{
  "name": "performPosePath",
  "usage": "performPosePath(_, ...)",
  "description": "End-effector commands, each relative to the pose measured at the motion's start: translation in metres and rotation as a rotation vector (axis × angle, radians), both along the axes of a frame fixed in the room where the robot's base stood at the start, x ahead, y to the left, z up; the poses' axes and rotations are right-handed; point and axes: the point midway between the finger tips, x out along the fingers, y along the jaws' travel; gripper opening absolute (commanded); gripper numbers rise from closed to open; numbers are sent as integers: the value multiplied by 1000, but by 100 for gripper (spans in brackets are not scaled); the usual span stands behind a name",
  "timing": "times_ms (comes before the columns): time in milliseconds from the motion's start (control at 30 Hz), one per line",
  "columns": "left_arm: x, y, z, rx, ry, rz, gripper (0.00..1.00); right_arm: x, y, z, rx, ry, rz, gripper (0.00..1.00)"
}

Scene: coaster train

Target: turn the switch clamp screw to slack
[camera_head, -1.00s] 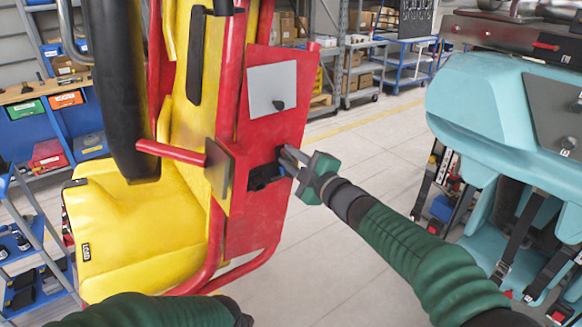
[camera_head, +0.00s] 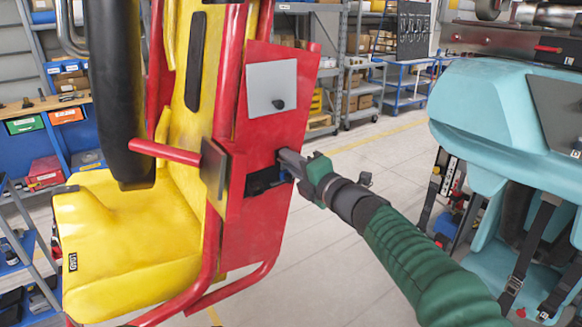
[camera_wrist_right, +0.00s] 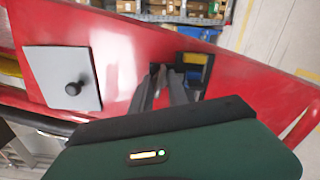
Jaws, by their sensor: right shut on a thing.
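A red side panel (camera_head: 262,215) of a yellow coaster seat carries a dark recess (camera_head: 262,181) in its lower half. The recess also shows in the right wrist view (camera_wrist_right: 196,68), with a yellowish edge. My right gripper (camera_head: 283,158) is at the panel, at the recess's upper right corner. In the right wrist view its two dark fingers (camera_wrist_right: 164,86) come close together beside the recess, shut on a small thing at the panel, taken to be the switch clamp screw. The fingers hide most of it, so its turn cannot be read. My left gripper is out of view.
A grey cover plate with a black knob (camera_head: 278,104) sits above the recess. A red bar with a dark plate (camera_head: 214,170) juts out to the left. A turquoise coaster car (camera_head: 490,110) stands at right. Clear floor lies between.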

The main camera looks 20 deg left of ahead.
Motion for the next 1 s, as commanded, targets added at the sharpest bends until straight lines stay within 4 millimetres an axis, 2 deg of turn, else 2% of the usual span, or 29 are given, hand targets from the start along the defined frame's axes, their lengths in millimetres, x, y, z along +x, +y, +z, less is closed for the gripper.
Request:
performPosePath(33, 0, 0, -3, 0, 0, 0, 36, 1, 1, -9, -18, -3, -1, 0)
performPosePath(633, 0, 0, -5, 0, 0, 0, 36, 0, 1, -9, -40, -31, 1, 0)
performPosePath(667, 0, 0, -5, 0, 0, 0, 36, 0, 1, -9, -41, -30, 2, 24)
performPosePath(800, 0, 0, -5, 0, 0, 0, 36, 0, 1, -7, -38, -32, 2, 42)
performPosePath(1000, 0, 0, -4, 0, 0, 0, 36, -1, 1, -4, -36, -35, 1, 42)
